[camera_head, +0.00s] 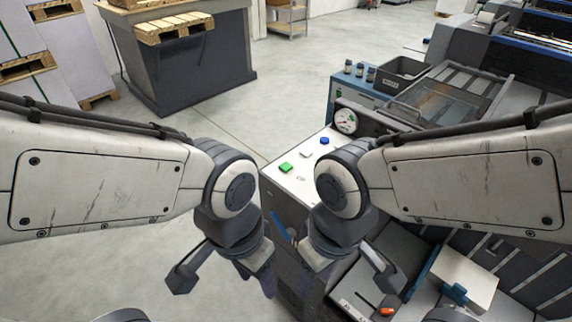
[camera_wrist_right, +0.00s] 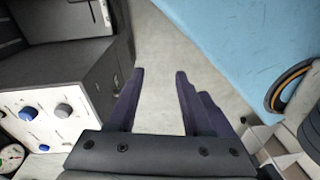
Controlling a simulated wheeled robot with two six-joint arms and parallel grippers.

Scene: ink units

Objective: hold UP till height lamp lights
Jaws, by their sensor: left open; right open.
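A pale control panel (camera_head: 290,188) in the middle of the head view carries a green button (camera_head: 285,168), a white button (camera_head: 307,155) and a blue button (camera_head: 324,141). Their labels are too small to read, so I cannot tell which is UP. I cannot make out a lit height lamp. In the right wrist view the blue button (camera_wrist_right: 28,113) and a pale knob (camera_wrist_right: 63,110) show at the left. My left gripper (camera_head: 256,284) is open and empty, below the panel in the picture. My right gripper (camera_head: 306,282) is open, its fingers (camera_wrist_right: 158,75) apart with nothing between them.
A round gauge (camera_head: 345,121) stands behind the buttons. Open floor (camera_head: 150,280) is at left.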

